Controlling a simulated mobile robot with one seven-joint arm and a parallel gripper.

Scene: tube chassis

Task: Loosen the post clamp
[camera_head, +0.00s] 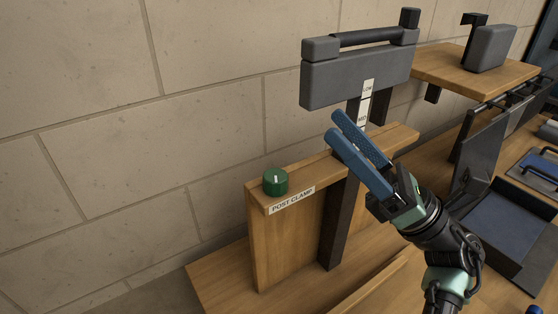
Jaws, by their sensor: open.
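A green knob (276,181) with a pale mark on its top sits on a wooden ledge (340,161). A label reading "POST CLAMP" (292,199) is on the ledge's front edge below it. A dark post (338,225) runs up past the ledge to a grey block with a bar handle (357,77). My gripper (338,126) has blue fingers with a gap between them. It is empty, to the right of and above the knob, in front of the post. It hides part of the post; I cannot tell whether it touches it.
Labels reading "LOW" (368,88) and another below it are on the post. A wooden shelf (450,68) with a grey block (489,47) is at the upper right. Dark panels and trays (510,220) stand at the right. The space around the knob is clear.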

